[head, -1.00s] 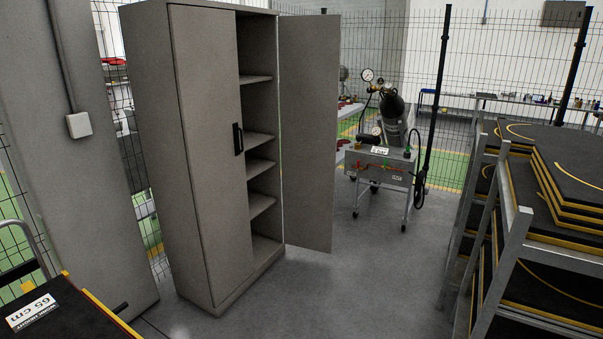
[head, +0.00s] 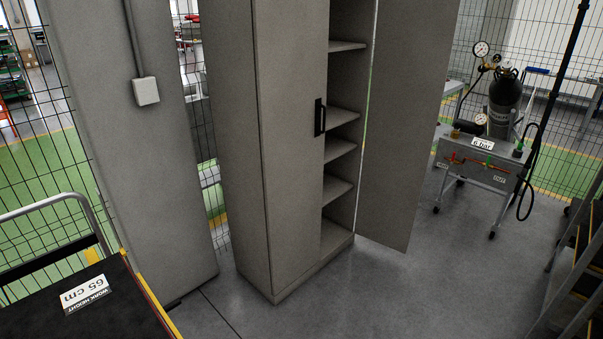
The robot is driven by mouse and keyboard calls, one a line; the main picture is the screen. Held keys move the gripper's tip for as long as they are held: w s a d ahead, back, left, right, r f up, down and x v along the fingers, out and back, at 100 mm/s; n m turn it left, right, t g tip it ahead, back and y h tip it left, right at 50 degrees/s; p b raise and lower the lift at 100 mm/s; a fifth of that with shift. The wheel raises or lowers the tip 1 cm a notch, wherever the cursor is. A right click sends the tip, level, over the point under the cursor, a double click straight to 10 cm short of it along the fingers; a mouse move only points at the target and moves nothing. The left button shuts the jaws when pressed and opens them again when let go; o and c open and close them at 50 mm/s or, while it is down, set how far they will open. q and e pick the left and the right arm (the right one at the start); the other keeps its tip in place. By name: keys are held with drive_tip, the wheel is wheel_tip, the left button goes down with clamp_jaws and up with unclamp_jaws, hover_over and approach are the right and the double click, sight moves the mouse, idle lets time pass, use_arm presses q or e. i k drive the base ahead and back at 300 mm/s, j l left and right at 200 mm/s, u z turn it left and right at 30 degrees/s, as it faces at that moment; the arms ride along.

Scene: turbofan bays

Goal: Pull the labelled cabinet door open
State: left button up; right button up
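A tall grey cabinet (head: 232,150) stands in the middle of the head view. Its left door (head: 290,140) is shut and has a black vertical handle (head: 319,117) near its right edge. Its right door (head: 408,130) stands wide open to the right, showing several empty shelves (head: 342,117). I can see no label on either door; the cabinet's top is cut off by the frame. Neither of my grippers shows in the view.
A grey pillar (head: 120,180) with a switch box stands left of the cabinet. A black-topped cart (head: 125,290) marked 65 cm is at lower left. A gas-bottle trolley (head: 480,165) stands at right, and a rack (head: 575,270) at the right edge. The floor (head: 380,300) before the cabinet is clear.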

sight(291, 36)
drive_tip(key=i+l, duration=0.15)
drive_tip(key=l, duration=0.15)
drive_tip(key=i+l+u, duration=0.1)
drive_tip(key=l, duration=0.25)
drive_tip(key=i+l+u, duration=0.6)
drive_tip(key=i+l, duration=0.85)
drive_tip(key=i, duration=0.3)
drive_tip(key=i+l+u, duration=0.15)
drive_tip(key=i, duration=0.25)
drive_tip(key=j, duration=0.05)
